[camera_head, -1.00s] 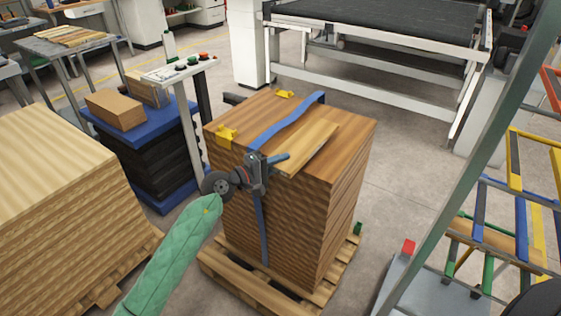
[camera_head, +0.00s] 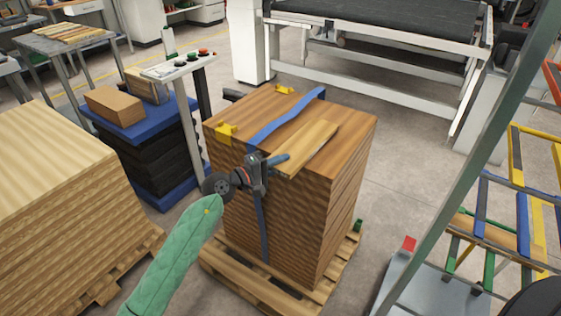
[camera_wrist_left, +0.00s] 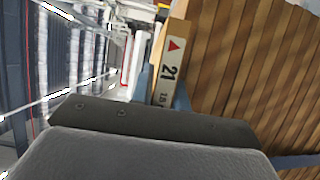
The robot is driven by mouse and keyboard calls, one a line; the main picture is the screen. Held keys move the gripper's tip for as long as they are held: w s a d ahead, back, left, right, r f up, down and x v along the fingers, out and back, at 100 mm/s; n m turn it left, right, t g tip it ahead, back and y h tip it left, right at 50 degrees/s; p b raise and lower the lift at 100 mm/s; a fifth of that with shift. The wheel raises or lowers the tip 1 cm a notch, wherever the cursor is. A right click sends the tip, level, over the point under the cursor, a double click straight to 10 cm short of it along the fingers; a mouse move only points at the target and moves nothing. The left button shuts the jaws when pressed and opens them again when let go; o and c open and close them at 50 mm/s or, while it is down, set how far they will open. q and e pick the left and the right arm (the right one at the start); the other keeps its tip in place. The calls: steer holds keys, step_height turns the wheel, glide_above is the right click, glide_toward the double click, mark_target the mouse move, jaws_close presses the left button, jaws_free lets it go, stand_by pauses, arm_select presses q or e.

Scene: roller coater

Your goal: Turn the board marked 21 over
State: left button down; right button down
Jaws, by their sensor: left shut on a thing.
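The board marked 21 (camera_head: 310,146) is a narrow, light wooden plank at the top of the strapped brown stack, on the right part of its top. Its near end reaches the front edge; I cannot tell whether it lies flat or is slightly raised. The board's underside is hidden. My right gripper is not in view.
The brown stack (camera_head: 270,215) stands on a wooden pallet (camera_head: 235,280), with a blue strap (camera_head: 285,118) and yellow corner pieces over it. A pale board stack (camera_head: 60,200) is at left. A button post (camera_head: 190,68) stands behind. A coloured rack (camera_head: 500,215) is at right.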

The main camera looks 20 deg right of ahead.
arm_select(q)
steer(key=shift+f, duration=0.25)
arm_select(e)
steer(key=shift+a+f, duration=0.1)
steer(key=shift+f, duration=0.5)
arm_select(q)
steer(key=c, duration=1.5)
jaws_free()
steer(key=shift+o, duration=1.1)
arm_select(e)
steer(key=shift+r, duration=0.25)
